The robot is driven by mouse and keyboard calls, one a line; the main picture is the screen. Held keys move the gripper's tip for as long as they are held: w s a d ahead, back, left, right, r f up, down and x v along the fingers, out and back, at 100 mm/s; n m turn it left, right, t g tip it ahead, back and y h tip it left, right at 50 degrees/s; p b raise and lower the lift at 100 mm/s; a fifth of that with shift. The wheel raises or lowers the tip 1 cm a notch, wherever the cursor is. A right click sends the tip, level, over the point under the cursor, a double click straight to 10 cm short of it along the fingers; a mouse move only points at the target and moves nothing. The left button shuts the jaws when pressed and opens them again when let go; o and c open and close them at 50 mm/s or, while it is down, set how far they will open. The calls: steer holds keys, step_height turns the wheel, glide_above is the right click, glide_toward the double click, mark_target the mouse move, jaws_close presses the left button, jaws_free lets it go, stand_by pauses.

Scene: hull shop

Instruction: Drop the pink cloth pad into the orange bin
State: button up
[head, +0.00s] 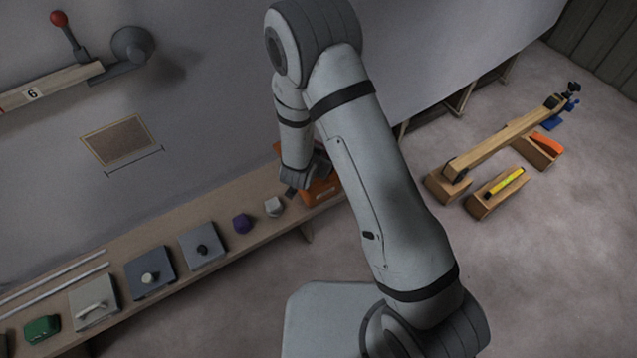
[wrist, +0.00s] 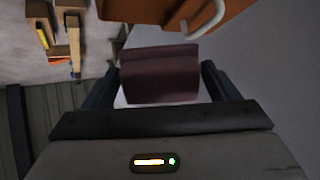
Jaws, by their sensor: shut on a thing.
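The pink cloth pad (wrist: 160,77) looks dark maroon in the wrist view. It sits between the two fingers of my gripper (wrist: 159,70), which is shut on it. The orange bin (wrist: 150,10) is at the top of the wrist view, just beyond the pad, with a pale curved handle on it. In the head view the orange bin (head: 322,192) stands at the right end of the shelf, partly hidden by my arm. My gripper (head: 293,190) is close by the bin there. The pad cannot be made out in the head view.
A wooden beam (head: 505,137) on blocks and a yellow level (head: 503,184) are at the right. The floor between is clear.

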step_height(320, 180, down, 4)
steer(key=shift+f+b, duration=0.2)
steer(key=shift+b, duration=0.85)
steer(key=o, duration=0.9)
steer(key=shift+c, duration=0.2)
steer(key=shift+s, duration=0.1)
steer(key=v, duration=0.7)
steer(key=shift+s+r+b, duration=0.25)
steer(key=shift+r+b, duration=0.05)
steer(key=shift+b, duration=0.05)
